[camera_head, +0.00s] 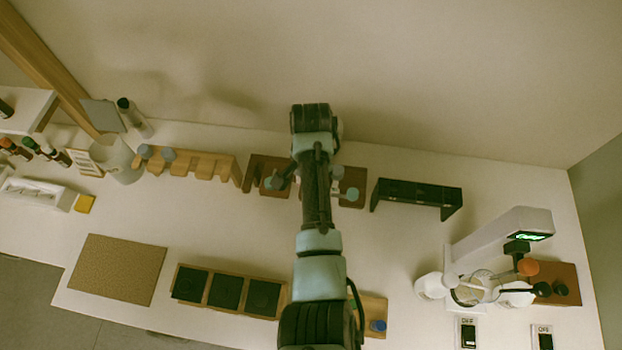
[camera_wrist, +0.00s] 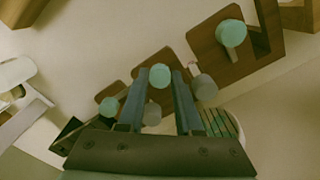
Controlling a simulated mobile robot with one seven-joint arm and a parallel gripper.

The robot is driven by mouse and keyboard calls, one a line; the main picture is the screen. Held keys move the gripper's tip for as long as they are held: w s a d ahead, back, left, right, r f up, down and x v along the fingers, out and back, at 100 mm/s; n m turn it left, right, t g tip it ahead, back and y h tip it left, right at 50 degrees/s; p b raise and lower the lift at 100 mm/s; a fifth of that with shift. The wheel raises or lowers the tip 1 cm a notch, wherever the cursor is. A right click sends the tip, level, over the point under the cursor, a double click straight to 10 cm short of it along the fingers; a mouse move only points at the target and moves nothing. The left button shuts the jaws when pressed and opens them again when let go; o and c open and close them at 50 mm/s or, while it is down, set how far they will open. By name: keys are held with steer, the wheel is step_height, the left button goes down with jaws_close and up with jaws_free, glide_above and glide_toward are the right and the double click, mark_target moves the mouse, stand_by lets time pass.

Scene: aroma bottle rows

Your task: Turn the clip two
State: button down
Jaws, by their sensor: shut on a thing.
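In the wrist view, my gripper (camera_wrist: 160,84) has its two blue fingers on either side of a round teal knob (camera_wrist: 160,75), one of the clips, and is shut on it. Another teal-knobbed clip (camera_wrist: 231,33) is at the upper right on a brown wooden block. A third teal knob (camera_wrist: 109,105) is to the left of my fingers. A grey knob (camera_wrist: 204,87) is just right of the right finger. In the head view, the brown clip stand (camera_head: 256,172) is partly hidden behind my arm, and teal knobs show on both sides of it.
In the head view, a light wooden rack (camera_head: 205,164) stands left of the clips and a black stand (camera_head: 417,194) to the right. A tray with dark squares (camera_head: 225,290) lies in front. A white lamp-like device (camera_head: 505,233) stands at the right. The table between is clear.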

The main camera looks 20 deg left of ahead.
steer(key=shift+w+r+m, duration=0.15)
steer(key=shift+w+m, duration=0.05)
steer(key=shift+m, duration=0.4)
steer(key=c, duration=0.6)
jaws_free()
steer(key=shift+s, duration=0.1)
steer(key=shift+r+p, duration=0.4)
steer(key=shift+r, duration=6.1)
steer(key=shift+f, duration=0.1)
